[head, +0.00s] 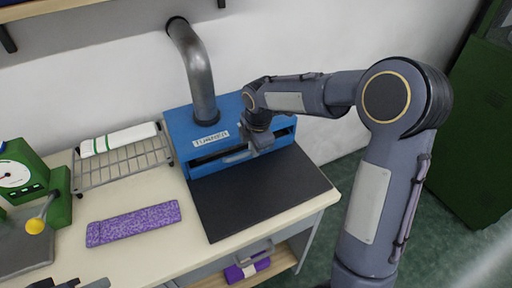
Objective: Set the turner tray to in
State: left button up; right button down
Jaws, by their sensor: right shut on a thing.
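The turner is a blue box (178,128) with a white label and a metal pipe rising from its top, standing at the back of the table. Its front has a dark slot, with a blue tray front (216,165) and a light grey handle (238,157) below it. My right gripper (262,148) points down at the turner's front, shut by the right part of the handle; its fingertips are partly hidden, and it appears to hold the handle. How far the tray stands out is hard to tell. A dark piece at the bottom left edge seems to be my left gripper (68,284), mostly cut off.
A flat black plate (262,195) lies before the turner. A purple speckled strip (132,224) lies to its left. A wire rack (125,168) holds a white roll (118,139). A green scale (22,176) and yellow-tipped tool (36,225) are far left. A purple bundle (246,269) sits below.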

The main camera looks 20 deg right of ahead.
jog(key=shift+w+r, duration=0.15)
jog(key=shift+w, duration=0.05)
jog(key=c, duration=1.5)
grip_release()
jog(key=shift+w, duration=0.1)
jog(key=shift+o, duration=0.2)
notch_tip(320, 180, up, 8)
jog(key=s, duration=0.1)
jog(key=shift+s+f, duration=0.25)
jog(key=shift+s, duration=0.1)
